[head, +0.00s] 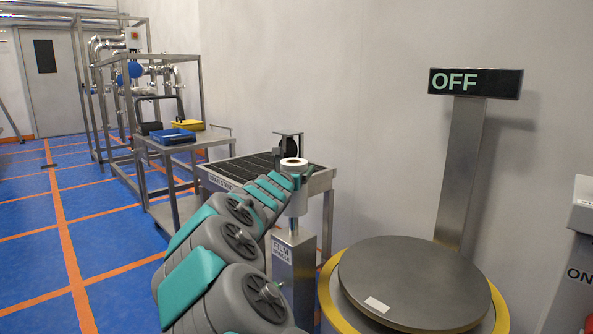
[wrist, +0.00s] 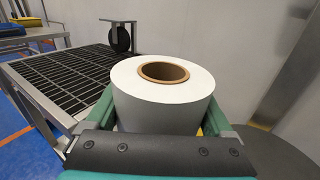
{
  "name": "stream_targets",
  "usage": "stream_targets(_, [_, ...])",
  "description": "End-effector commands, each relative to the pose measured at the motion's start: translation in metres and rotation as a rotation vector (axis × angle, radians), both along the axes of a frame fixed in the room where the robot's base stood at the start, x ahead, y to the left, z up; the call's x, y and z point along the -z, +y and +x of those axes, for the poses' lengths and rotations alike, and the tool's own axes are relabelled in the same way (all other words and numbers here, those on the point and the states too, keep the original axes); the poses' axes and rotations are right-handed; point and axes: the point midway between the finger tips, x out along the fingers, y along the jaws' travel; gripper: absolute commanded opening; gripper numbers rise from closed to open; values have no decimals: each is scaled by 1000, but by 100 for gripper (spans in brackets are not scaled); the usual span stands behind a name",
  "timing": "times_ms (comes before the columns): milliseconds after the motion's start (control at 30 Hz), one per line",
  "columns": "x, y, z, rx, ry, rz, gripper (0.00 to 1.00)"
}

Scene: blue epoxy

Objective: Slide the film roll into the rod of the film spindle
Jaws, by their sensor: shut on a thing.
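The film roll (head: 297,204) is a tall white cylinder with a brown hollow core. It stands about upright in my gripper (head: 297,180), which is shut on it with a green finger on either side. The roll fills the middle of the wrist view (wrist: 160,112), and no rod tip shows in its core. The film spindle (head: 294,265) is a square steel post with a "FILM" label, below the roll in the head view. A short piece of its rod (head: 294,226) shows just under the roll. I cannot tell whether the rod's top is inside the core.
A steel table with a dark grated top (head: 240,172) and a black wheel on a bracket (head: 289,148) stands behind. A round turntable (head: 415,280) with a yellow rim and an "OFF" sign (head: 475,83) is close at right. Blue floor lies open at left.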

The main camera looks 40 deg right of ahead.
Motion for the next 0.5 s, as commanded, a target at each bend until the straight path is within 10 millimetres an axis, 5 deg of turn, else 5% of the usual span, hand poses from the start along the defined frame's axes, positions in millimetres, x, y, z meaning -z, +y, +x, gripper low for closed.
stream_targets(500, [10, 0, 0, 0, -1, -2, 0])
